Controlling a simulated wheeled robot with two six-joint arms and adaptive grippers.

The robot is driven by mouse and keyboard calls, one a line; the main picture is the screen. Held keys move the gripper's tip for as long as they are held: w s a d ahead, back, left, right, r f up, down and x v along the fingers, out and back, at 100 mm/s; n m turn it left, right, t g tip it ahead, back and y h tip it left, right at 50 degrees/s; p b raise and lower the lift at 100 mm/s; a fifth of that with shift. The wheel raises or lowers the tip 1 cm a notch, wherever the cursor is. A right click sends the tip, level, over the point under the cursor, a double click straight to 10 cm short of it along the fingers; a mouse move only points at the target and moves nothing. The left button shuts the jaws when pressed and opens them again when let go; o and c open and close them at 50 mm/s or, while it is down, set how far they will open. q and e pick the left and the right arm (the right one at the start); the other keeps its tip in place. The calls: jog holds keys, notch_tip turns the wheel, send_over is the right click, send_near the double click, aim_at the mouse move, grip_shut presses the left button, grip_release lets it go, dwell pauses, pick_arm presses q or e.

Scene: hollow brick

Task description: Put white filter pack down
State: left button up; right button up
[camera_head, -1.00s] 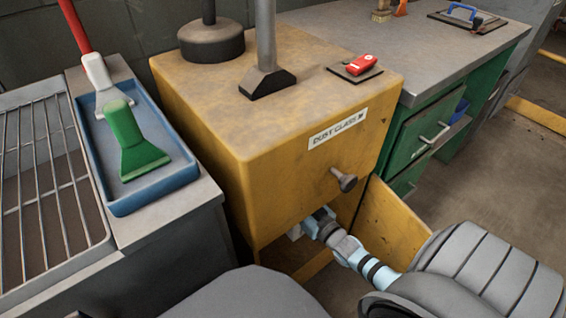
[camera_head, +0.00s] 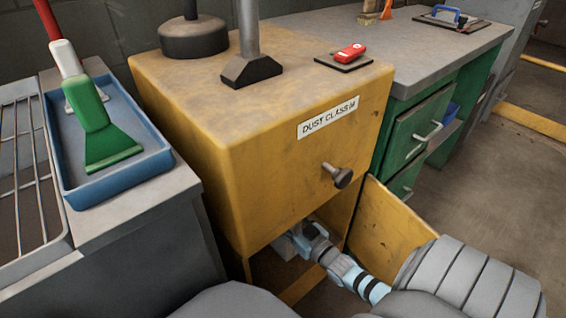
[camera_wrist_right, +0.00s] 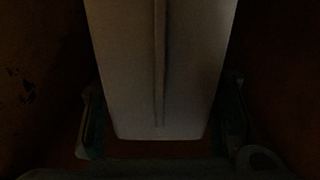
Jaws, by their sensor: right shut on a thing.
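The white filter pack (camera_wrist_right: 160,65) fills the middle of the right wrist view as a pale block with a ridge down its centre. My right gripper (camera_wrist_right: 161,118) has a finger on each side of it and is shut on it. In the head view my right gripper (camera_head: 290,244) is at the low opening of the yellow dust cabinet (camera_head: 240,150), under its front panel. The pack is mostly or fully hidden there by the cabinet and gripper. What lies under the pack is too dark to tell. My left gripper is not in view.
An open yellow door (camera_head: 385,225) stands close to the right of my arm. A dark knob (camera_head: 338,174) sticks out above it. A blue tray (camera_head: 130,185) with a green scraper (camera_head: 105,130) lies on the left bench. A green drawer bench (camera_head: 410,140) stands behind right.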

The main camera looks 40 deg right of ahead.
jog(key=shift+f, duration=0.6)
dwell(0.4)
jog(key=o, duration=1.7)
jog(key=shift+f, duration=0.1)
jog(key=s, duration=1.2)
jog(key=shift+a, duration=0.15)
